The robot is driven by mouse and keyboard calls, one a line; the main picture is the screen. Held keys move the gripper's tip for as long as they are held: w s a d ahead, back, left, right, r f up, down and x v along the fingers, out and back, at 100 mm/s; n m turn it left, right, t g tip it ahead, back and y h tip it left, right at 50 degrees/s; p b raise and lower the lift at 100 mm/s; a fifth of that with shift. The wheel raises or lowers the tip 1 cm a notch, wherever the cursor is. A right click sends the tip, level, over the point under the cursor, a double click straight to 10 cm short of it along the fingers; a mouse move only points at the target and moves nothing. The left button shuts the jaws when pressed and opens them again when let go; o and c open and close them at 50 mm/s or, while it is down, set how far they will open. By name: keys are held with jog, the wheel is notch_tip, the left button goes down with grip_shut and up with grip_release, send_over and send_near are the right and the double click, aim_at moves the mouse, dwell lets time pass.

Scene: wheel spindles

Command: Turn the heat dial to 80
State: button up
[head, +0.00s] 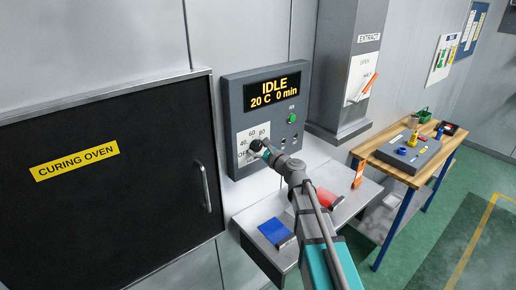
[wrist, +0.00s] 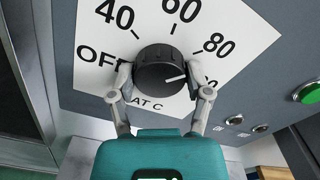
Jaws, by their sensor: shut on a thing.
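The heat dial (wrist: 158,58) is a black ribbed knob on a white scale plate (wrist: 235,35). OFF, 40, 60 and 80 are readable in the wrist view; a further label at the right is partly hidden by a finger. Its white pointer line (wrist: 177,78) points right and slightly up, below the 80 tick. My gripper (wrist: 160,76) is shut on the dial, one finger on each side. In the head view, my gripper (head: 266,151) is at the dial (head: 255,144) and covers part of the scale. The display (head: 274,92) reads IDLE, 20 C, 0 min.
A green button (head: 292,118) sits right of the dial. The black curing oven door (head: 100,210) with its handle (head: 203,187) is at the left. A shelf with a blue item (head: 275,231) and a red item (head: 327,198) lies below. A workbench (head: 385,152) stands at right.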

jog(key=o, duration=1.2)
jog(key=shift+s, duration=0.1)
jog(key=v, duration=1.1)
jog(key=shift+s+d, duration=0.3)
jog(key=shift+f, duration=0.1)
